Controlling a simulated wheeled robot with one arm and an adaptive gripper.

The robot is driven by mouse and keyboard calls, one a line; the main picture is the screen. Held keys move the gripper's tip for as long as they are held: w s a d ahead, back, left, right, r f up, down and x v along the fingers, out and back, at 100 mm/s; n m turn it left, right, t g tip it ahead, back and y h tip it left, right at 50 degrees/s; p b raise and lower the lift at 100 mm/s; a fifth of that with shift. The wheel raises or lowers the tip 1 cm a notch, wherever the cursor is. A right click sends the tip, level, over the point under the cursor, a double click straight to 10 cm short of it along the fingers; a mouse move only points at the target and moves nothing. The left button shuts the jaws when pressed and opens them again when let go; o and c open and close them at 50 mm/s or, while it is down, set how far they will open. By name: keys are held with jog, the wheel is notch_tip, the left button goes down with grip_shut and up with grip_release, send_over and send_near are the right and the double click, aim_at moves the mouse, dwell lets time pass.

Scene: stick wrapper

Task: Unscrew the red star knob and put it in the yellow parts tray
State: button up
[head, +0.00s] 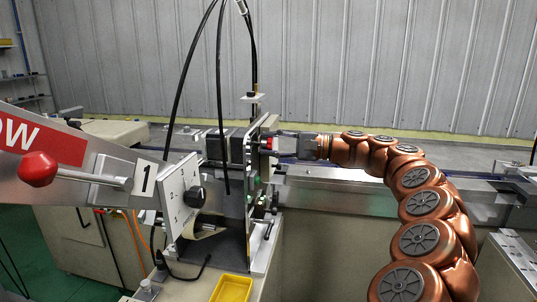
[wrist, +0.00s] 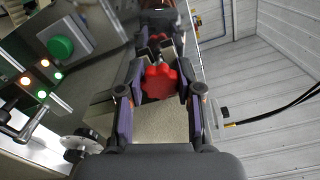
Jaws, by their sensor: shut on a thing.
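The red star knob (wrist: 160,83) sits between the two fingers of my gripper (wrist: 158,80) in the wrist view, and the fingers are shut on its sides. In the head view my gripper (head: 279,143) reaches in from the right to the upright machine plate, where a small bit of red knob (head: 269,143) shows at its tips. I cannot tell how far the knob is screwed in. The yellow parts tray (head: 232,289) is at the bottom edge of the head view, below and left of my gripper, partly cut off.
A white plate with a black dial (head: 194,197) is left of the machine plate. Black cables (head: 222,90) hang above. A green button (wrist: 61,47) and lit lamps show in the wrist view. A metal rail (head: 335,195) runs right.

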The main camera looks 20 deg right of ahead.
jog(key=n+b, duration=0.3)
jog(key=b, duration=0.1)
jog(key=shift+w+n+b, duration=0.1)
jog(key=shift+n+b, duration=0.2)
jog(key=shift+b, duration=0.1)
jog(key=n+b, duration=0.3)
jog(key=shift+f, duration=0.1)
jog(key=shift+r+n+b, duration=0.25)
jog(key=shift+n+b, duration=0.4)
jog(key=shift+n, duration=0.25)
jog(key=o, duration=1)
